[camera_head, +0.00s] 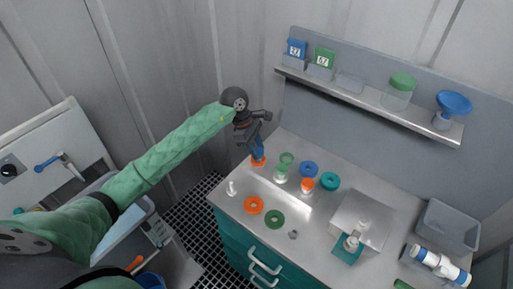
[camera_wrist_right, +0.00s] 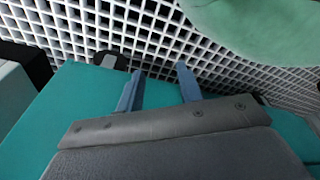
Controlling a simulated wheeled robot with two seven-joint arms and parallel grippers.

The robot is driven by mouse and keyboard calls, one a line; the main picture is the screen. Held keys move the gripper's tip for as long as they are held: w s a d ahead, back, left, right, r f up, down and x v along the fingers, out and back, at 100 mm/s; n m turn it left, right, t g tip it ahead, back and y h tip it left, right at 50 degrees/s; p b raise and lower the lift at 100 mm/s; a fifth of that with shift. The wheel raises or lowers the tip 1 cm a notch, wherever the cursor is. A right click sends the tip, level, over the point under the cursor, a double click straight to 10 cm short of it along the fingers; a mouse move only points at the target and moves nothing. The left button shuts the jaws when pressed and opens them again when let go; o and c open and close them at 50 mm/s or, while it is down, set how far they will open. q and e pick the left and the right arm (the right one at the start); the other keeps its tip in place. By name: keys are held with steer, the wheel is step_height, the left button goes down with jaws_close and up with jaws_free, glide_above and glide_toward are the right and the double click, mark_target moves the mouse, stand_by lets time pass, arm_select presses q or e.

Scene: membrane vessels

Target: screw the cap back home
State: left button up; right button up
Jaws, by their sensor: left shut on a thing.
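My left gripper (camera_head: 257,150) points down over the back left of the steel bench, with its blue fingers shut on an orange piece (camera_head: 258,162). The piece looks like a cap; the fingers partly hide it, and I cannot tell whether a vessel is under it or whether it touches the bench. A small vessel with an orange top (camera_head: 306,186) and one with a green top (camera_head: 281,171) stand mid-bench. An orange ring (camera_head: 253,205) and a green ring (camera_head: 274,219) lie in front. My right gripper (camera_wrist_right: 158,88) is open and empty in the right wrist view.
Blue (camera_head: 309,168) and teal (camera_head: 329,181) round pieces lie on the bench (camera_head: 240,210). A small white item (camera_head: 232,188) stands near its left edge. A raised steel box (camera_head: 365,215) and a grey bin (camera_head: 448,226) are at right. A shelf (camera_head: 370,98) hangs behind.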

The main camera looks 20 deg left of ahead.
arm_select(q)
steer(key=shift+f+b, duration=0.35)
steer(key=shift+b, duration=0.05)
steer(key=shift+f, duration=0.15)
steer(key=shift+b, duration=0.3)
arm_select(e)
steer(key=shift+w+a+r, duration=0.25)
steer(key=shift+w+a, duration=0.15)
steer(key=shift+w, duration=0.15)
steer(key=shift+w+a+r, duration=0.2)
steer(key=shift+w+a, duration=0.15)
steer(key=shift+w, duration=0.2)
steer(key=shift+r, duration=0.2)
